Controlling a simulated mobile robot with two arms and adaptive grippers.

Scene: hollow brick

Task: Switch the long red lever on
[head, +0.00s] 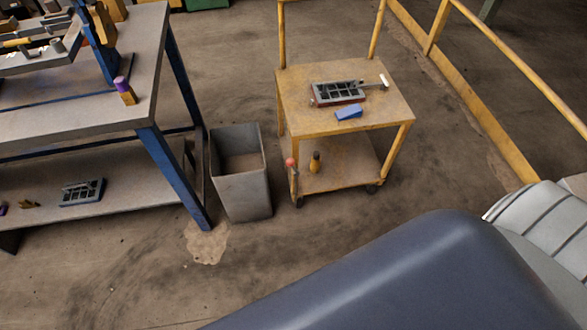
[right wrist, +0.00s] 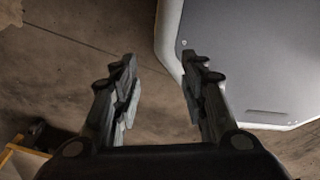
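A small red knob (head: 290,162) shows in the head view at the lower left front of the yellow cart, on top of a thin upright stem. It is the only red lever-like thing that I can make out, and it is too small to tell its position or whether it is the long red lever. My right gripper (right wrist: 160,75) shows in the right wrist view with its two fingers spread apart and nothing between them, above bare floor. It does not show clearly in the head view. My left gripper is in neither view.
The yellow cart (head: 287,88) carries a dark tray (head: 338,93) and a blue block (head: 348,112). A grey bin (head: 240,180) stands between it and the workbench (head: 130,100). A yellow railing (head: 515,62) runs along the right. The floor in front is clear.

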